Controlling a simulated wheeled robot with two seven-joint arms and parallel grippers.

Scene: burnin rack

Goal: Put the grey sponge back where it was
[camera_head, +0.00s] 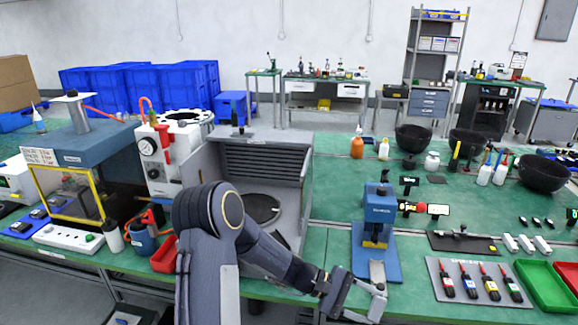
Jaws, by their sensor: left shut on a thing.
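My left arm reaches across the lower middle of the view, and its gripper (372,297) is at the green bench's front edge, just in front of the blue press (375,222). The gripper is shut on a small light-grey piece (377,271), which I take to be the grey sponge. It shows between the fingers and the press, against the blue base. Its lower part is partly hidden by the fingers, and I cannot tell whether it touches the base. My right gripper is not in view.
An open grey box-like machine (268,160) stands left of the press. To the right are a grey mat (440,266) with several screwdrivers, a green tray (545,288) and a black fixture (462,243). Black bowls (413,138) stand farther back.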

